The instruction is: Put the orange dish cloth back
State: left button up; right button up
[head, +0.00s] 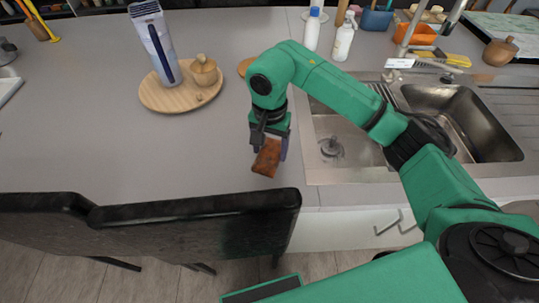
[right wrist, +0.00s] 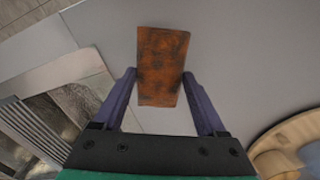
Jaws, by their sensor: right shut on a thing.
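The orange dish cloth (head: 267,158) is a small, brownish-orange folded piece with dark mottling. My right gripper (head: 269,143) is shut on it in the head view, over the counter just left of the sink. In the right wrist view the cloth (right wrist: 162,62) sits between the tips of the two purple fingers of my right gripper (right wrist: 159,78) and extends beyond them. I cannot tell whether the cloth touches the counter. My left gripper is not in view.
The steel sink (head: 335,150) is right of the gripper. A round wooden tray (head: 160,98) holds a tall carton and a wooden jar. Bottles (head: 343,42), an orange container (head: 418,34) and a blue one stand behind the sink. Dark chair backs (head: 190,215) line the front edge. The counter's left-middle is clear.

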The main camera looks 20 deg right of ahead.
aim_at(270, 154)
jog(key=f, duration=0.2)
jog(key=f+p, duration=0.1)
jog(key=f, duration=0.1)
jog(key=shift+s, duration=0.3)
jog(key=shift+w+f, duration=0.15)
jog(key=shift+f, duration=0.05)
jog(key=o, duration=1.1)
jog(key=shift+f, duration=0.1)
jog(key=shift+c, duration=0.2)
jog(key=o, duration=0.4)
jog(key=shift+c, duration=0.2)
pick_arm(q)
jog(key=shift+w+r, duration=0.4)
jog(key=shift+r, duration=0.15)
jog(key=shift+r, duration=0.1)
pick_arm(e)
jog(key=shift+r, duration=0.2)
